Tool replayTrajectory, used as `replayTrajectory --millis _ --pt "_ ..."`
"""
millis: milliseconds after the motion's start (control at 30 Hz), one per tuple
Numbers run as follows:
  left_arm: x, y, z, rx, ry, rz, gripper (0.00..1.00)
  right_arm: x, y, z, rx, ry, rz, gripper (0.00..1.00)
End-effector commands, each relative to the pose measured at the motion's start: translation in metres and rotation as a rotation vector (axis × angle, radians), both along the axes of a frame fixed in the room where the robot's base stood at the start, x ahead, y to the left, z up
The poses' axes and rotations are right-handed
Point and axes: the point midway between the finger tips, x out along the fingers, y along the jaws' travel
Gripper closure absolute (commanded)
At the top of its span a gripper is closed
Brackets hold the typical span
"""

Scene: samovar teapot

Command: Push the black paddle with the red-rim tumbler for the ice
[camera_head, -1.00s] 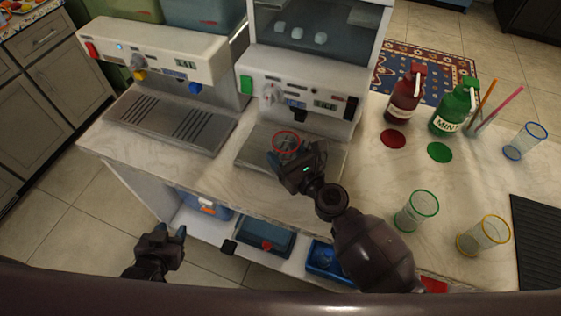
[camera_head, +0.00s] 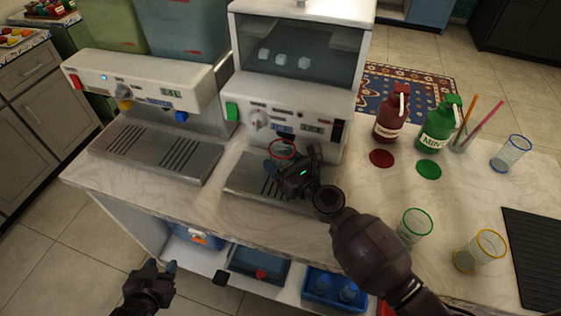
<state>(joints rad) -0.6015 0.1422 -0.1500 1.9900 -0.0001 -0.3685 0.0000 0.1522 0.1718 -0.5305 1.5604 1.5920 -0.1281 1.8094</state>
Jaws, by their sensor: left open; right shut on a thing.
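The red-rim tumbler (camera_head: 281,149) is a clear glass held upright in my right gripper (camera_head: 283,165), which is shut on it. The tumbler is over the drip tray of the ice machine (camera_head: 268,88), just under its control panel. The black paddle is under the panel, mostly hidden behind the tumbler rim and gripper; I cannot tell whether they touch. White ice cubes (camera_head: 284,59) show behind the machine's window. No ice is visible in the tumbler. My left gripper (camera_head: 163,268) is open and empty, low in front of the counter.
A second dispenser (camera_head: 140,82) stands to the left. Red (camera_head: 390,122) and green (camera_head: 437,133) syrup bottles stand to the right. Green-rim (camera_head: 414,225), yellow-rim (camera_head: 480,252) and blue-rim (camera_head: 511,153) tumblers and a black mat (camera_head: 540,258) are further right.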

Motion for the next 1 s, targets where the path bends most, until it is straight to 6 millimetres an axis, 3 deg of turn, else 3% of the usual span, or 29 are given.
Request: replayTrajectory --millis 667,1000 --pt "0.001 0.000 -0.002 0.000 0.000 0.000 0.57 0.010 -0.003 0.001 0.001 -0.001 -0.002 0.64" --pt "0.001 0.000 0.002 0.000 -0.002 0.000 0.57 -0.002 0.000 0.002 0.003 0.000 -0.002 0.64"
